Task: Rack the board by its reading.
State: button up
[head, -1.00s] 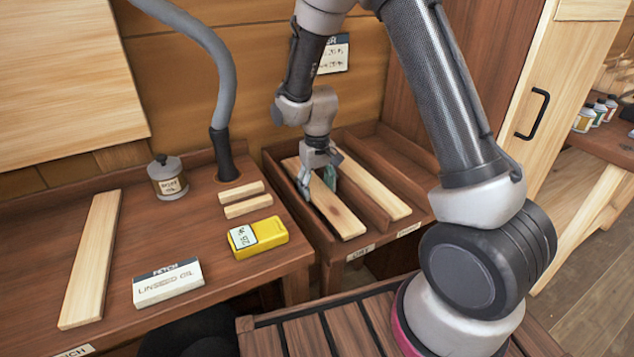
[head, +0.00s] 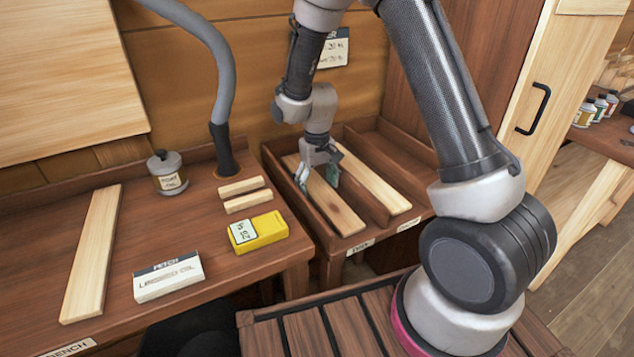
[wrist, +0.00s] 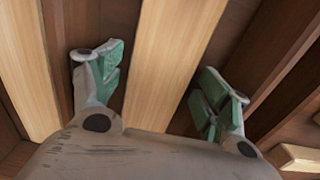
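A pale board (head: 338,208) lies in the left bay of the wooden rack (head: 322,232). A second pale board (head: 375,185) lies in the bay to its right. My gripper (head: 318,178) is open over the far part of the left-bay board. In the wrist view, my gripper's fingers (wrist: 160,95) stand apart on either side of a board (wrist: 175,60), with gaps visible. Another board (wrist: 25,70) shows at the left there. A yellow meter (head: 262,233) lies on the bench; its small screen is hard to read. Another pale board (head: 92,255) lies at the bench's left.
The bench (head: 215,275) holds two short wooden strips (head: 245,193), a bottle (head: 168,174) and a linseed oil fetch card (head: 168,277). A grey hose (head: 224,95) rises behind them. A wall card (head: 333,48) is partly hidden by my arm. The rack's right bay (head: 400,150) looks empty.

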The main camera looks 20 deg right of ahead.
dwell(0.3)
notch_tip(320, 180, up, 11)
jog(key=s+d+r+t, duration=0.1)
jog(key=s+d+r, duration=0.4)
jog(key=s, duration=0.3)
jog(key=s+d+r+m+t, duration=0.1)
jog(key=s+d+r+t, duration=0.1)
jog(key=s+d+r, duration=0.3)
jog(key=s+d+r+m+t, duration=0.1)
jog(key=s+d+r, duration=0.4)
jog(key=s, duration=0.8)
notch_tip(320, 180, up, 3)
jog(key=shift+r, duration=0.1)
